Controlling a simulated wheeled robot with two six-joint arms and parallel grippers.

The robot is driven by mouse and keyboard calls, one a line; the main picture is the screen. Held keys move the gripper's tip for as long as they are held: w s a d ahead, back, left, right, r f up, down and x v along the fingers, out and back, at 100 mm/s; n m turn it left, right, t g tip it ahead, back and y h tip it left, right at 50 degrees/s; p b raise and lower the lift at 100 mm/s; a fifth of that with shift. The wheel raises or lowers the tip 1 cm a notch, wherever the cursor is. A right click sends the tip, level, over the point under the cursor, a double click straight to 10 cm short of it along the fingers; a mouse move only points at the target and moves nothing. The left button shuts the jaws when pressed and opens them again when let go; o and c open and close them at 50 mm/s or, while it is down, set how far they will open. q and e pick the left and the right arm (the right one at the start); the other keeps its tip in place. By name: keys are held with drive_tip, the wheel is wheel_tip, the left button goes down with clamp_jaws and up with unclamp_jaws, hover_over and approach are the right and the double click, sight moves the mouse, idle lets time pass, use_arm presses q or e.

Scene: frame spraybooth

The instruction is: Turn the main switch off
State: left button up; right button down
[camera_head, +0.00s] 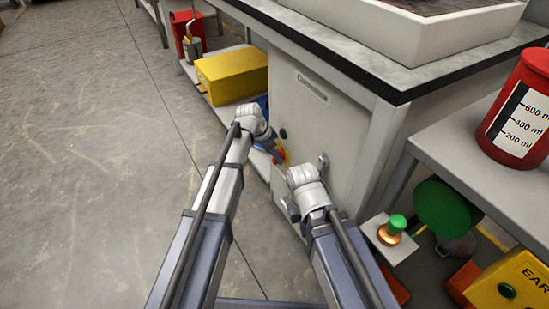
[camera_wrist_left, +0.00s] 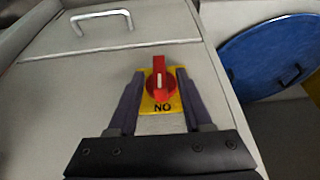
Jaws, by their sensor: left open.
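The main switch is a red rotary knob (camera_wrist_left: 158,82) with a white mark, on a yellow plate (camera_wrist_left: 147,104) on the grey cabinet front (camera_wrist_left: 115,60). Its handle stands upright in the left wrist view, and the letters below it read "NO" there. My left gripper (camera_wrist_left: 160,75) is open, with one finger on each side of the knob; I cannot tell whether they touch it. In the head view the left gripper (camera_head: 272,143) largely hides the switch, and only bits of red and yellow plate (camera_head: 284,155) show.
A metal handle (camera_wrist_left: 102,15) and a blue round lid (camera_wrist_left: 275,55) flank the switch in the left wrist view. A yellow box (camera_head: 232,75) sits on a low shelf. A green button (camera_head: 397,222) and red jug (camera_head: 520,110) are at right. The left floor is clear.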

use_arm(q)
drive_tip(key=shift+c, duration=0.2)
clamp_jaws()
